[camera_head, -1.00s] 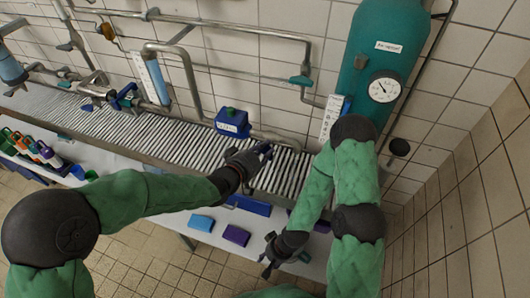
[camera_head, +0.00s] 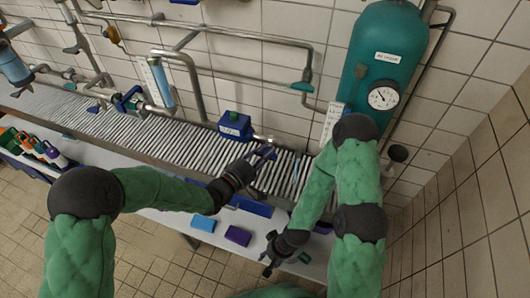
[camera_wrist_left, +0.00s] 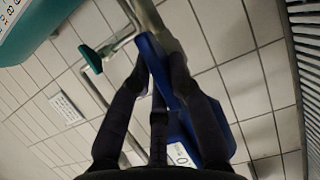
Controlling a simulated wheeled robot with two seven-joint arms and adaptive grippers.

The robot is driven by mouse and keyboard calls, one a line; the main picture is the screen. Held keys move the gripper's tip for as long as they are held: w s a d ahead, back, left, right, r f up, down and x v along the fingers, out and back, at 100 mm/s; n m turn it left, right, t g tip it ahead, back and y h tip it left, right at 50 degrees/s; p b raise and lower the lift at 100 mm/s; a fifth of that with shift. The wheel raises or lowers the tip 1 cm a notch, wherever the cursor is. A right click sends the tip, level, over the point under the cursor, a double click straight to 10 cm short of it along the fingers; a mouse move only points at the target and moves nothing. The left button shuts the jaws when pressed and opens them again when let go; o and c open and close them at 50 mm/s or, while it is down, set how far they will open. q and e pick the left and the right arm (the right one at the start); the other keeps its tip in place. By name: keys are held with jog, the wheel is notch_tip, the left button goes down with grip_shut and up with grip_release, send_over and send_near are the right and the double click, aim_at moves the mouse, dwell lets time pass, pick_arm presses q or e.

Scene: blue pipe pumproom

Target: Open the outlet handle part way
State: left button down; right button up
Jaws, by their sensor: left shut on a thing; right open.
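The blue box with a white label (camera_head: 235,125), apparently the outlet's housing, stands on the slatted channel against the wall. A blue handle (camera_wrist_left: 150,48) lies between the fingers of my left gripper (camera_head: 265,154), to the right of and a little in front of the box. In the left wrist view my left gripper (camera_wrist_left: 160,58) is shut on this handle. The fingers cover part of it, so its exact angle is hard to tell. My right gripper (camera_head: 270,262) is open and empty, low over the front of the bench.
A teal tank (camera_head: 385,60) with a round gauge (camera_head: 383,97) stands behind my right arm. Grey pipes (camera_head: 250,35) run along the tiled wall. Light-blue (camera_head: 203,223) and purple (camera_head: 238,235) blocks lie on the white bench.

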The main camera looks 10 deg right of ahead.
pick_arm(q)
jog(key=shift+f+n, duration=0.1)
jog(key=shift+n, duration=0.3)
jog(key=c, duration=1.1)
grip_release()
jog(key=shift+c, duration=0.2)
jog(key=v, duration=1.2)
jog(key=shift+f, duration=0.15)
